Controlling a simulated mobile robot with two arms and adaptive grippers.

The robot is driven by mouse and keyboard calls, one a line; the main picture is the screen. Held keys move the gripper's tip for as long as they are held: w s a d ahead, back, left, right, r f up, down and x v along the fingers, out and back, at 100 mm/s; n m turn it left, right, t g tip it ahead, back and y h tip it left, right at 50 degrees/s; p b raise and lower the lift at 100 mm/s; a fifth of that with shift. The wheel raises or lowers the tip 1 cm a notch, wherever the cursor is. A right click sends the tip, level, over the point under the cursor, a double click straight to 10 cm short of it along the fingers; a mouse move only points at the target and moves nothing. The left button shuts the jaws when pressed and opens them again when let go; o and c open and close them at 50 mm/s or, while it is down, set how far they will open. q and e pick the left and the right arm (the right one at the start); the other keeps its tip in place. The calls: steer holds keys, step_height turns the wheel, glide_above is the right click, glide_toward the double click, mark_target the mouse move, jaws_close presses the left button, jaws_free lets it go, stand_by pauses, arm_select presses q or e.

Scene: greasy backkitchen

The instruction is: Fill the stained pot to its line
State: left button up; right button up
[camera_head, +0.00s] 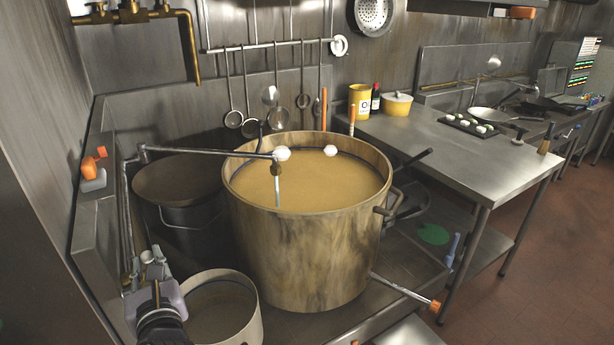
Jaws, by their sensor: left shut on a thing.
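The large stained pot (300,250) stands in the middle, holding tan liquid (315,185) up to a little below its rim. A jointed filler pipe (210,153) reaches over the pot from the left. Its pale spout end or stream (277,188) points down at the liquid; I cannot tell which. My right gripper is out of view.
A smaller pale pot (252,318) stands close right of my left gripper. An orange-topped fitting (94,168) sits on the left ledge. A steel table (460,160) holds a yellow pot (397,103). Red floor is clear at right.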

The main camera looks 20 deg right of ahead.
arm_select(q)
steer(key=s+f, duration=0.1)
steer(key=s+f+b, duration=0.1)
steer(key=shift+s+d+f, duration=0.1)
steer(key=shift+s+d, duration=0.2)
steer(key=shift+d, duration=0.1)
steer(key=shift+s+d+f+b, duration=0.15)
steer(key=shift+s+f+b, duration=0.3)
steer(key=shift+f+b, duration=0.25)
steer(key=shift+s+d+f+b, duration=0.1)
steer(key=shift+s+f+b, duration=0.45)
steer(key=shift+f, duration=0.25)
steer(key=shift+w+f, duration=0.1)
steer(key=shift+f, duration=0.15)
steer(key=shift+c, duration=0.3)
stand_by(5.3)
